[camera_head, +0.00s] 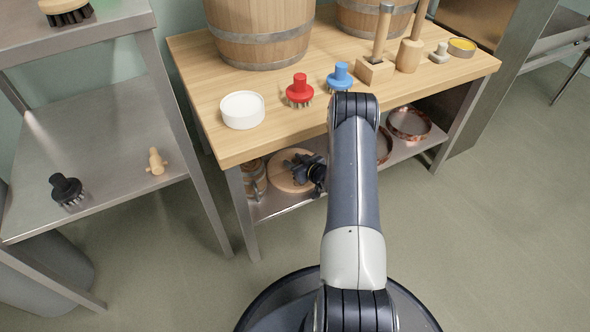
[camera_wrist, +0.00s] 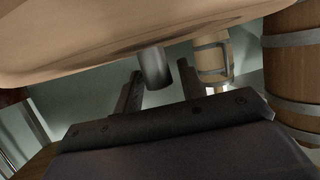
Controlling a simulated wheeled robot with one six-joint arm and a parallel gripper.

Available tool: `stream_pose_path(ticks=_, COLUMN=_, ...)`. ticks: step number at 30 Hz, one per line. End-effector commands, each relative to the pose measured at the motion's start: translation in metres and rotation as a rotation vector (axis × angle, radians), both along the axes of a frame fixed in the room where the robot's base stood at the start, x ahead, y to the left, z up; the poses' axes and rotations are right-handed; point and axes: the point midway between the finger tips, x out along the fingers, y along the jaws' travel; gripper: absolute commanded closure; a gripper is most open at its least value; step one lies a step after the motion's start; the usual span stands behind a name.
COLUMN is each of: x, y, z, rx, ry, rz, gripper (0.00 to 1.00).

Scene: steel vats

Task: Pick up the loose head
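The loose head (camera_head: 286,177) is a round, pale wooden disc. It lies on the lower shelf of the workbench. My gripper (camera_head: 312,168) is at its right side in the head view and covers part of it. In the wrist view a broad pale wooden surface, which looks like the head (camera_wrist: 90,45), fills the top. A short dark-grey cylinder (camera_wrist: 154,68) sticks out from it. My gripper (camera_wrist: 159,73) is open there, with one finger on each side of the cylinder and visible gaps to it. Whether the fingers touch the wood is not clear.
The workbench top (camera_head: 215,135) overhangs the shelf. A small keg (camera_head: 253,178) stands left of the head; copper-coloured hoops (camera_head: 408,124) lie to the right. A bench leg (camera_head: 243,210) stands at front left. The floor in front is clear.

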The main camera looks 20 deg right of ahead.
Motion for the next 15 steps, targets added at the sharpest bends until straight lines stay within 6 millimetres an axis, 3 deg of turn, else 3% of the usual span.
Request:
stream_pose_path(ticks=13, x=-0.0002, y=-0.0001, z=-0.0001, rx=0.000, ry=0.000, rz=0.000, gripper=0.99)
stream_pose_path(ticks=15, x=-0.0002, y=-0.0001, z=-0.0001, rx=0.000, ry=0.000, rz=0.000, gripper=1.00)
